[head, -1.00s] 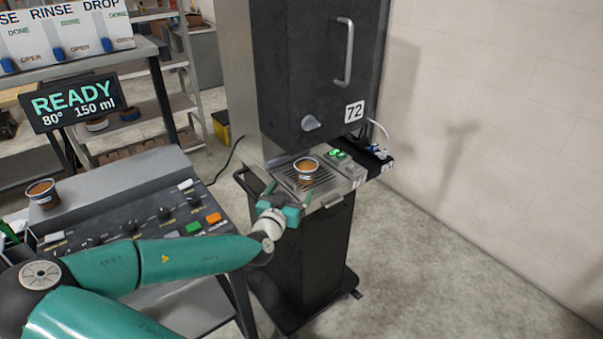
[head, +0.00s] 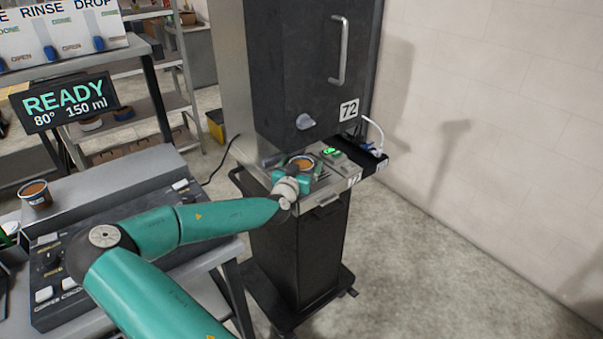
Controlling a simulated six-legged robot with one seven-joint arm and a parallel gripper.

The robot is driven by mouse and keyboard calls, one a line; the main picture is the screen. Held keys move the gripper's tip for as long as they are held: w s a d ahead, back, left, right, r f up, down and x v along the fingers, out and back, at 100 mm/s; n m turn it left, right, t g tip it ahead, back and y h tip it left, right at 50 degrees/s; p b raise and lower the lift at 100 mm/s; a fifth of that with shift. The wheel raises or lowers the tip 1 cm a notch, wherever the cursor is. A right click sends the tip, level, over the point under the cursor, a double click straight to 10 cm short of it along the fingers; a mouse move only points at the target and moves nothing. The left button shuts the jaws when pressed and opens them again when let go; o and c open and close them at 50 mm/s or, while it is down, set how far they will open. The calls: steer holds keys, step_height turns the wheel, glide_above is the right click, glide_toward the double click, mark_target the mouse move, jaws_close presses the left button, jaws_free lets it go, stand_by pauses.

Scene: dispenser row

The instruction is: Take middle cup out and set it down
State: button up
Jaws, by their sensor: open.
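One cup (head: 302,162) with brown contents and a pale rim stands upright on the drip tray of the black dispenser (head: 300,75) marked 72. My gripper (head: 299,172) is right at the cup's near side, at the tray's front, with its jaws open. The gripper body hides the lower part of the cup, so I cannot tell whether the fingers stand around it or touch it. Another brown-filled cup (head: 36,193) stands at the far left on the grey console ledge.
A control console (head: 110,245) with knobs and buttons fills the left foreground. A READY screen (head: 70,102) stands behind it. A small side shelf with a white cable (head: 377,135) is right of the tray. Open floor (head: 420,260) lies at the right.

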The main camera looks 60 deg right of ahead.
steer(key=c, duration=1.2)
steer(key=shift+c, duration=0.2)
steer(key=shift+r, duration=0.1)
steer(key=shift+r, duration=0.45)
step_height(320, 180, up, 3)
steer(key=shift+a+f, duration=0.15)
steer(key=s+a, duration=0.2)
steer(key=a, duration=1.5)
steer(key=shift+a, duration=0.3)
steer(key=shift+s+f, duration=0.15)
steer(key=shift+s, duration=0.05)
